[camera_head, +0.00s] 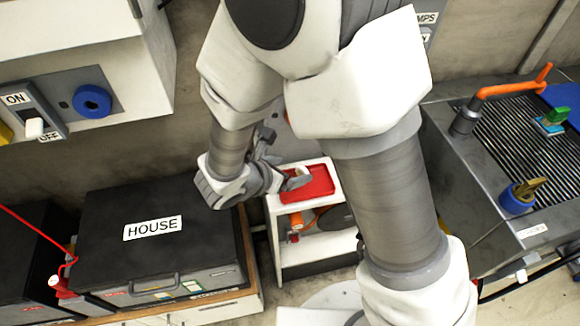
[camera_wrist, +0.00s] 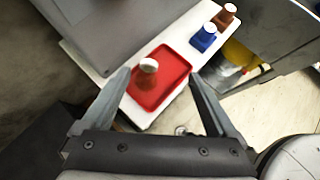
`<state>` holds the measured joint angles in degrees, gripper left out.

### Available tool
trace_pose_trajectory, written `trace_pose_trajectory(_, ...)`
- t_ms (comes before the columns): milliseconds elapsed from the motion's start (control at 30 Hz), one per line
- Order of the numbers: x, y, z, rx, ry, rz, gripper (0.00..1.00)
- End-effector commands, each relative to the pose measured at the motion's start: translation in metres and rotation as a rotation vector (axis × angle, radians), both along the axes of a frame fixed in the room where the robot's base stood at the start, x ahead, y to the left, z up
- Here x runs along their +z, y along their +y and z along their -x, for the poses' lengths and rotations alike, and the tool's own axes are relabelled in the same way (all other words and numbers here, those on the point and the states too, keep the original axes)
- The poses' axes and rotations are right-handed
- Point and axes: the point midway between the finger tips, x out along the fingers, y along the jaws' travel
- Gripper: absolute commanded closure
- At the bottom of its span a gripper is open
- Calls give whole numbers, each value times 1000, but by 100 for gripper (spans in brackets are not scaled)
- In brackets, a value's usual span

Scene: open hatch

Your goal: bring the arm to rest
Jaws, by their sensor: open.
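My gripper (camera_wrist: 160,82) is open in the wrist view, its two fingers spread apart with nothing gripped. Beyond the fingers, a red tray (camera_wrist: 176,84) lies on a white surface. A brownish-red container with a white top (camera_wrist: 147,72) stands on the tray and appears between the fingers, nearer the left one. In the head view my gripper (camera_head: 277,165) is beside the red tray (camera_head: 318,183) on a small white cart (camera_head: 290,262). My arm is bent and hangs down over this area; its links hide part of the cart's surroundings.
A dark box labelled HOUSE (camera_head: 155,245) stands left of the cart. A grey bench with a grate (camera_head: 500,130) and an orange pipe (camera_head: 510,88) is at right. A switch panel (camera_head: 70,105) is upper left. Blue (camera_wrist: 204,37) and brown-red (camera_wrist: 224,17) containers stand beyond the tray.

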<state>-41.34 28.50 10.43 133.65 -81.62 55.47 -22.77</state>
Motion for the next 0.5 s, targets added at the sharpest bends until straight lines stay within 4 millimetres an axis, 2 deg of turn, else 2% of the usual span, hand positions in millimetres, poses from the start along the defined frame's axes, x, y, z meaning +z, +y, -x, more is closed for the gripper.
trace_pose_trajectory(500, 5, -5, -1, -26, -9, -12, 7)
